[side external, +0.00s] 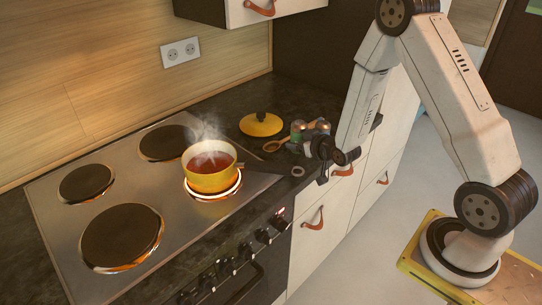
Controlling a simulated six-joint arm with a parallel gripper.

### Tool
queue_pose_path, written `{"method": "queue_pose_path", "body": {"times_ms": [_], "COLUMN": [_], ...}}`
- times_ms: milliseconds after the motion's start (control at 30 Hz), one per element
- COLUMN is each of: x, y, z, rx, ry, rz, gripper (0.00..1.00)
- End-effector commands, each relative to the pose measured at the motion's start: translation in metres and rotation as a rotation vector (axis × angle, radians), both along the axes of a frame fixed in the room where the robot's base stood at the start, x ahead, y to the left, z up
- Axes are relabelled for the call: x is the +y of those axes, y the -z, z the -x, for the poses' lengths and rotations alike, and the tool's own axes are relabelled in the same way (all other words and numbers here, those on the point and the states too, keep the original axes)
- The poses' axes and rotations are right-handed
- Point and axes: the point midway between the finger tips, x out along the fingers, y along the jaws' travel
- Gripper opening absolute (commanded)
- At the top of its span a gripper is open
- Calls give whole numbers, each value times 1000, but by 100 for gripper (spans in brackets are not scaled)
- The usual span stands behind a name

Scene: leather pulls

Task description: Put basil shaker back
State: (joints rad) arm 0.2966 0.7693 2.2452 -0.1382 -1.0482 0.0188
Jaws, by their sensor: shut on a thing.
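Two small shakers show close together on the dark counter side right of the stove: one with a greenish top (298,126) and one beside it to the right (322,125). Their labels are too small to read. My gripper (304,146) is low over the counter right at them, in front of their lower parts. It is shut on a small shaker, which I take to be the basil shaker; the dark fingers partly hide it. I cannot tell whether it touches the counter.
A yellow pot (209,180) of steaming red soup sits on the glowing front right burner, its dark handle pointing right. A yellow lid (261,124) and a wooden spoon (274,145) lie between pot and shakers. A small ring (297,171) lies near the counter edge.

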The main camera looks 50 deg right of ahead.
Motion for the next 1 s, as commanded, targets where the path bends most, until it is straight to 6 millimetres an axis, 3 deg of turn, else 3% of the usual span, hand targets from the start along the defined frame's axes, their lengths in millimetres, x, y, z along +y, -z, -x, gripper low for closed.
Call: {"method": "queue_pose_path", "body": {"times_ms": [333, 867, 900, 1000], "x": [0, 0, 0, 0], "y": [28, 34, 34, 34], "z": [0, 0, 0, 0], "rx": [1, 1, 1, 1], "ry": [0, 0, 1, 1], "rz": [0, 0, 0, 0], "gripper": [6, 6, 75, 100]}}
